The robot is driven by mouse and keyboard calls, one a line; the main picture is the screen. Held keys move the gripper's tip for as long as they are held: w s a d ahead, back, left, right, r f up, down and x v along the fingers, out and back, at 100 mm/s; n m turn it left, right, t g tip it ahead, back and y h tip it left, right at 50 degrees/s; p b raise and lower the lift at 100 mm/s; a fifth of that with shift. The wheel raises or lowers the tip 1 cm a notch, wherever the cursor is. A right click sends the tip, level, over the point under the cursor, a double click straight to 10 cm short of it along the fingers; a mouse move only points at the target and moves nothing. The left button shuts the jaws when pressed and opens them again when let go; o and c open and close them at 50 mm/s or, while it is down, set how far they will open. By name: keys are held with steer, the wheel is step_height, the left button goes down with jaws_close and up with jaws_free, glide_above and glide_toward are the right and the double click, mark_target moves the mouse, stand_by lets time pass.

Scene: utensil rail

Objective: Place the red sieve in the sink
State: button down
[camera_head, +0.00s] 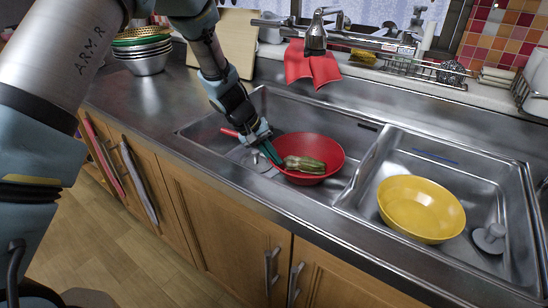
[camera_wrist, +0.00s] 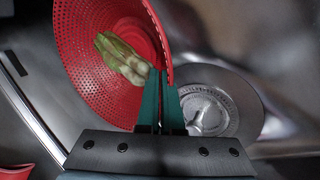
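The red sieve (camera_head: 322,148) is inside the left basin of the sink (camera_head: 365,165), its bowl facing up and a red handle showing to the left of my gripper. A green-brown, vegetable-like piece (camera_head: 304,164) lies in it. My gripper (camera_head: 270,152) reaches down into the basin at the sieve's left side. In the wrist view my gripper's green fingers (camera_wrist: 161,100) are close together with the rim of the red sieve (camera_wrist: 85,60) between them. I cannot tell whether the sieve touches the basin floor.
A yellow bowl (camera_head: 421,208) sits in the right basin beside a drain plug (camera_head: 489,238). A metal drain (camera_wrist: 212,105) is next to the sieve. A red cloth (camera_head: 311,66) hangs near the faucet (camera_head: 316,35). Stacked bowls (camera_head: 143,50) stand on the left counter.

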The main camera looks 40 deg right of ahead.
steer(key=c, duration=1.5)
jaws_free()
steer(key=shift+f, duration=0.15)
steer(key=shift+c, duration=0.2)
steer(key=o, duration=0.5)
steer(key=shift+c, duration=0.2)
steer(key=shift+r, duration=0.3)
steer(key=b+v, duration=0.1)
steer(key=v, duration=1)
steer(key=shift+a+r, duration=0.25)
steer(key=shift+r, duration=0.05)
steer(key=shift+w+d, duration=0.1)
